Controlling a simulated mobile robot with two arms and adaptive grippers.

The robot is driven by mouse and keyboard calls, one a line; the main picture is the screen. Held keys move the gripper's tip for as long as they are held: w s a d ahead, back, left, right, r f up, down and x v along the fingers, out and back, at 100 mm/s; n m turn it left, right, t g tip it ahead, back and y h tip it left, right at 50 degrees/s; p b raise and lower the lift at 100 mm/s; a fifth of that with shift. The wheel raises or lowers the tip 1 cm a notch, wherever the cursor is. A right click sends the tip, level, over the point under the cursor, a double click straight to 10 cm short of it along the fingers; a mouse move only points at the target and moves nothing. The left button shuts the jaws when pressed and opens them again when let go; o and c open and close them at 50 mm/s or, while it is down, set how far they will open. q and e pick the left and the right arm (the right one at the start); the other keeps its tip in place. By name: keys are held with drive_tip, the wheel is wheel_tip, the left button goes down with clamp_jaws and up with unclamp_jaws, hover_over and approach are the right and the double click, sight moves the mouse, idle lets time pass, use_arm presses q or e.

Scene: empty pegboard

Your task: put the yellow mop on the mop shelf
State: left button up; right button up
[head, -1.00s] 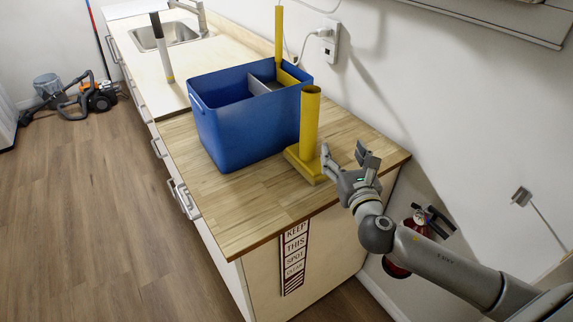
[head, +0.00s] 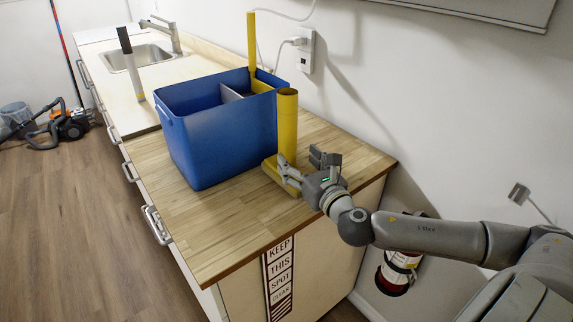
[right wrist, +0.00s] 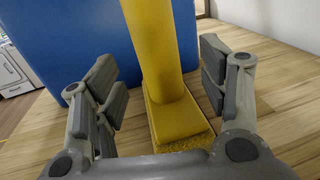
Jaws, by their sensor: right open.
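The yellow mop (head: 288,125) stands upright on the wooden counter (head: 230,225), just right of the blue bin. Its thick handle rises from a flat yellow block at the bottom. My right gripper (head: 304,166) is open at the mop's lower handle, near the counter. In the right wrist view, the mop (right wrist: 155,55) shows between the spread fingers of the right gripper (right wrist: 158,82), with clear gaps on both sides. My left gripper is out of view. I cannot identify a mop shelf for certain.
The blue bin (head: 215,143) stands close behind the mop, with another yellow upright piece (head: 251,42) at its far corner. A black-and-white stick (head: 130,65) stands near the sink (head: 140,57). A wall outlet (head: 306,50) is behind. The counter's front is clear.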

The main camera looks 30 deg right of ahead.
sight(292, 153)
drive_tip(key=shift+w+d+r+p, duration=0.1)
drive_tip(key=shift+w+p, duration=0.25)
drive_tip(key=shift+w, duration=0.95)
drive_tip(key=shift+w+d+r+p, duration=0.1)
drive_tip(key=shift+w+p, duration=0.2)
drive_tip(key=shift+w, duration=0.95)
drive_tip(key=shift+w+f, duration=0.1)
drive_tip(key=shift+w, duration=0.45)
drive_tip(key=shift+c, duration=0.3)
clamp_jaws()
